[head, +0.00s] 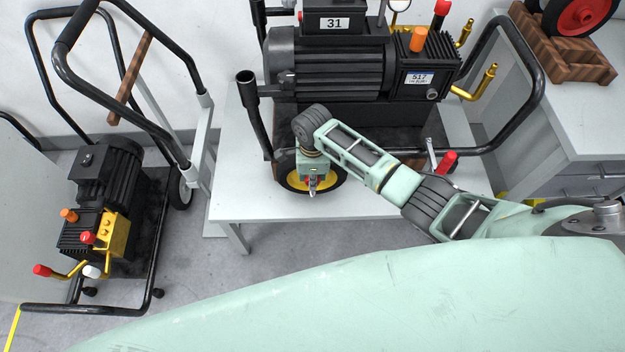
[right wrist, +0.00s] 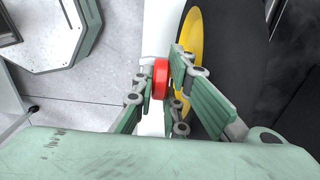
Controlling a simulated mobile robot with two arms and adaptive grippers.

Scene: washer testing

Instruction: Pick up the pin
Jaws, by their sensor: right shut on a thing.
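My right gripper (head: 313,187) reaches to the front of the wheel below the large pump on the white table. In the right wrist view, its fingers (right wrist: 163,92) are closed on a small red piece (right wrist: 160,77), which looks like the head of the pin. The rest of the pin is hidden by the fingers. The yellow-hubbed wheel (right wrist: 193,40) is close beside the fingers, on their right. In the head view the wheel (head: 330,182) is partly covered by the gripper. My left gripper is not in view.
A black pump (head: 335,65) on a tube-framed cart stands on the white table (head: 225,205). A second pump cart (head: 100,180) stands on the floor at left. A grey cabinet (head: 590,130) with a wooden block (head: 575,65) is at right. Floor in front of the table is open.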

